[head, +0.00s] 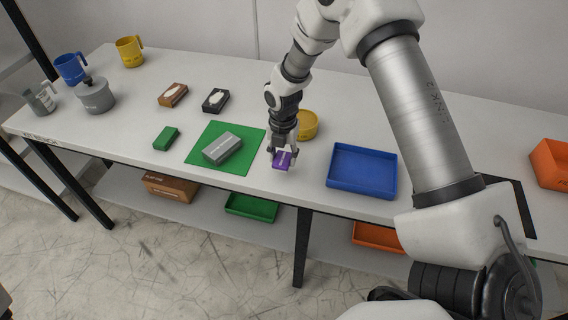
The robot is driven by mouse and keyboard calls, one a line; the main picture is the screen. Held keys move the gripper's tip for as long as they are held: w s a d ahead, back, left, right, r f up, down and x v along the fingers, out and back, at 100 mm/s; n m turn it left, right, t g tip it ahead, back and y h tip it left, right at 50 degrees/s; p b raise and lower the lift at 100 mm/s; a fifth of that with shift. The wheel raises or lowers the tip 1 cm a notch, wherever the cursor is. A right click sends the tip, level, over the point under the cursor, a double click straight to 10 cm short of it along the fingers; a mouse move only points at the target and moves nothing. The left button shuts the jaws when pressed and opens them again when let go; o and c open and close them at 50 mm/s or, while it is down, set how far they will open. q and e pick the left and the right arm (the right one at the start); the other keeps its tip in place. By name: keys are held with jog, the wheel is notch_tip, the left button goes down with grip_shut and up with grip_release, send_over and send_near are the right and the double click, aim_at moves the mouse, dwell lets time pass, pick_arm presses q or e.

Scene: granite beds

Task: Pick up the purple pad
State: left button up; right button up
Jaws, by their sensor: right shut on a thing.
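The purple pad (283,161) is a small purple block near the front edge of the white table, just right of the green mat. My right gripper (283,152) points down over it from above and is shut on it, with a finger on each side. I cannot tell whether the pad still touches the table. My left gripper is not in the head view.
A green mat (196,157) holds a grey block (222,148). A blue tray (362,188) lies right of my gripper, and a yellow bowl (307,124) stands close behind it. A green block (166,138), dark box (215,100) and brown box (172,95) lie left.

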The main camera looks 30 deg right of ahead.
jog(key=s+a+b, duration=0.2)
jog(key=s+a, duration=0.2)
jog(key=a, duration=0.2)
jog(key=s+a+r+b, duration=0.1)
jog(key=s+a+b, duration=0.1)
jog(key=s+a, duration=0.2)
jog(key=a, duration=0.3)
jog(key=shift+a, duration=0.1)
jog(key=shift+o, duration=1.3)
jog(key=shift+r, duration=0.1)
jog(key=c, duration=0.4)
